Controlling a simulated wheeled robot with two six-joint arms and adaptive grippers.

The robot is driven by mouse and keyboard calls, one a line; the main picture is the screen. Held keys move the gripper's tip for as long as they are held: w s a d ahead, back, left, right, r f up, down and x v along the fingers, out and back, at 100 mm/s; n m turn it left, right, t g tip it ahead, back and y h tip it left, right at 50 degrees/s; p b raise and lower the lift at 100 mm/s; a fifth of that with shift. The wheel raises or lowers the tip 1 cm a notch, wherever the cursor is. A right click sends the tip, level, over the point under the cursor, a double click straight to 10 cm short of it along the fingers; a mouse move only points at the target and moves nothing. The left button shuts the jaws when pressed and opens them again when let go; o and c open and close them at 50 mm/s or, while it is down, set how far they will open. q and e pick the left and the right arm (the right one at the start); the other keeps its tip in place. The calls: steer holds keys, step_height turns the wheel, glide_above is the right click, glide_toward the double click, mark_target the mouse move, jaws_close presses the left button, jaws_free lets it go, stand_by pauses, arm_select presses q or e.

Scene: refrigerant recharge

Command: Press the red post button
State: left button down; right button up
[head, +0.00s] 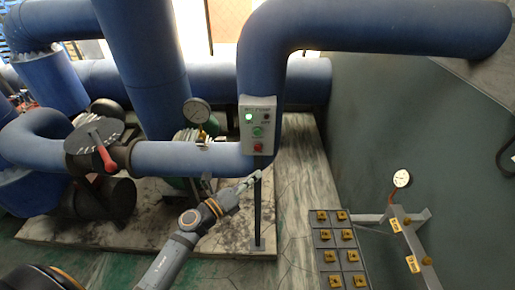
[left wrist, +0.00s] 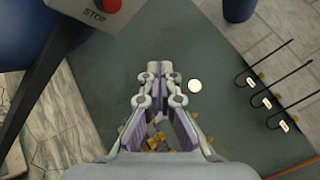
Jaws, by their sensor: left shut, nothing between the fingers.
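A white control box (head: 257,124) stands on a dark post (head: 258,218) in the head view. The red button (head: 258,148) is at the bottom of its face, below a green one. In the left wrist view the red button (left wrist: 107,4) shows at the top left edge, partly cut off, above the word STOP. My left gripper (head: 255,175) is just below the box in the head view, apart from the button. In the left wrist view the left gripper (left wrist: 154,70) has its fingertips together with nothing between them. My right gripper is not in view.
Large blue pipes (head: 150,70) run behind and beside the box. A gauge (head: 197,111) and a red-handled valve (head: 104,155) are at the left. Open floor lies between post and rack.

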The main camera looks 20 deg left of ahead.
mark_target(258, 147)
arm_select(q)
steer(key=w+a+b, duration=0.1)
steer(key=w+a, duration=0.1)
steer(key=w, duration=0.6)
steer(key=shift+w+a, duration=0.25)
steer(key=shift+w, duration=0.05)
stand_by(1.3)
steer(key=shift+w+a, duration=0.1)
steer(key=shift+w, duration=0.3)
steer(key=shift+w+a, duration=0.15)
steer(key=shift+w, duration=0.3)
stand_by(0.6)
stand_by(0.3)
steer(key=shift+s+d, duration=0.25)
steer(key=shift+s, duration=0.65)
